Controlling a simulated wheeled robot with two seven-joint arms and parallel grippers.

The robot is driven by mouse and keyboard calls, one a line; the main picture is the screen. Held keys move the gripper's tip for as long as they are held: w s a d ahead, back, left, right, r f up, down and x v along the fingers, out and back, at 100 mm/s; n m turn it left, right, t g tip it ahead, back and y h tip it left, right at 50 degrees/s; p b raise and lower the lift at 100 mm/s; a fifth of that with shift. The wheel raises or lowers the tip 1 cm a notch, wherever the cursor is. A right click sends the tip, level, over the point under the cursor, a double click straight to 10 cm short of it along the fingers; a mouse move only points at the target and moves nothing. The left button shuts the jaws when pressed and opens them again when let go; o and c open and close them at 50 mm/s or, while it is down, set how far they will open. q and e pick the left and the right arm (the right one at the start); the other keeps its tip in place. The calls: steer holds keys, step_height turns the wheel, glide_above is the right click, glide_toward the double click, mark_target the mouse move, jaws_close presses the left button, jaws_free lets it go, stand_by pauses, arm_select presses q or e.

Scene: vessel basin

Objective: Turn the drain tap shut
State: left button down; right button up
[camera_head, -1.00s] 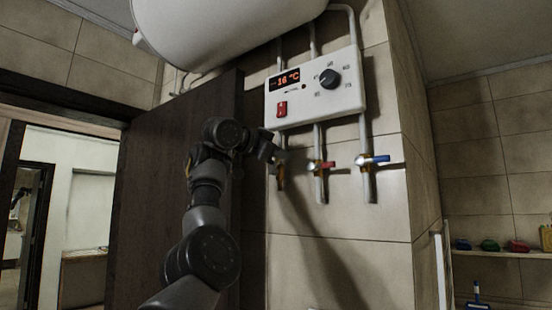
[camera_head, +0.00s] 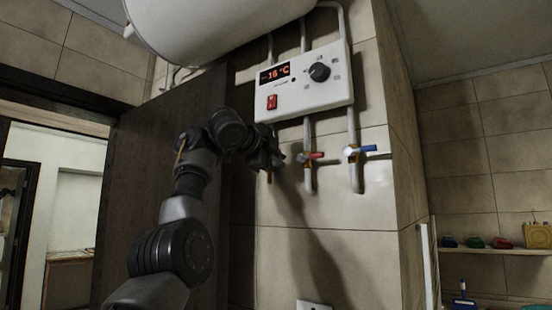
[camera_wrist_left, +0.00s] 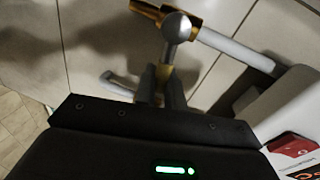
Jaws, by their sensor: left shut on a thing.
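The drain tap (camera_wrist_left: 177,27) shows in the left wrist view as a round silver end on a brass body, on a grey pipe. My left gripper (camera_wrist_left: 162,84) is shut on the tap's handle, which is mostly hidden between the fingers. In the head view my left gripper (camera_head: 277,158) is at the leftmost pipe below the heater panel and covers most of the tap. Only a short brass-coloured stub (camera_head: 270,177) shows under it. My right gripper is in neither view.
The red-handled tap (camera_head: 314,156) is close to the right of my gripper, with the blue-handled tap (camera_head: 361,150) further right. The heater panel (camera_head: 305,88), reading 16 °C, is just above. A dark door (camera_head: 150,150) stands behind my left arm. A shelf (camera_head: 495,251) is at far right.

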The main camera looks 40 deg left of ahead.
arm_select(q)
steer(key=shift+f+m, duration=0.3)
steer(key=shift+m, duration=0.2)
steer(key=shift+f, duration=0.15)
steer(key=c, duration=1.6)
jaws_free()
steer(key=shift+c, duration=0.2)
steer(key=s+r+b, duration=0.2)
steer(key=s+b, duration=0.3)
steer(key=s, duration=0.5)
steer(key=shift+s, duration=0.25)
